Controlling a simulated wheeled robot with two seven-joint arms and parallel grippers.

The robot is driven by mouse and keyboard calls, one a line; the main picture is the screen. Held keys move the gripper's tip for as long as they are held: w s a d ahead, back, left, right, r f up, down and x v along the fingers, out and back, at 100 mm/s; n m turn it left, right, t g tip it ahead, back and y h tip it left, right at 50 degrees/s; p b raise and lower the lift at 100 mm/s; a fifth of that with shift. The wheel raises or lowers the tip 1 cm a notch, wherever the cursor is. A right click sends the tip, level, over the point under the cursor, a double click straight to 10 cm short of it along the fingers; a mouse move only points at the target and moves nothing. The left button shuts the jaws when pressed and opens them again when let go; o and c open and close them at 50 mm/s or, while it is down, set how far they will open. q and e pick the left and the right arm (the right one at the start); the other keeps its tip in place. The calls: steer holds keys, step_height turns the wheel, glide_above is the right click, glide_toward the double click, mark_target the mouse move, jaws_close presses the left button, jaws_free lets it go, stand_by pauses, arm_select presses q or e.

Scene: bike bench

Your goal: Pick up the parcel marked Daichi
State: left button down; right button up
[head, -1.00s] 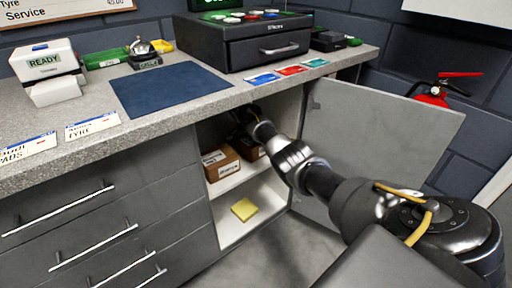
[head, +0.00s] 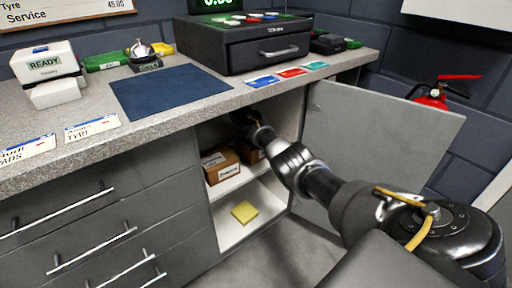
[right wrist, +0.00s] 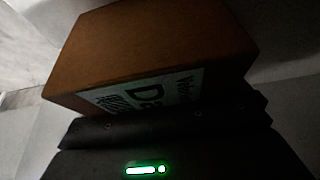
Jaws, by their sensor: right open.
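A brown parcel (right wrist: 150,45) with a white label fills much of the right wrist view. Its label begins "Da"; the rest is cut off or too dark. My right gripper (right wrist: 170,130), a dark bar in front of the parcel, is open; its fingertips are not clearly visible. In the head view my right arm reaches into the open cupboard, with the gripper (head: 247,122) in shadow at the upper shelf. One parcel (head: 220,166) stands at the left of that shelf, its label too small to read. Another parcel (head: 252,154) is partly hidden behind my arm. My left gripper is not in view.
The cupboard door (head: 375,145) stands open to the right. The worktop edge (head: 170,125) is above the opening. A yellow block (head: 244,212) lies on the lower shelf (head: 262,205). Drawers with bar handles (head: 95,247) are at the left.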

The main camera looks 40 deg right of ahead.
steer(key=c, duration=1.1)
steer(key=shift+c, duration=0.4)
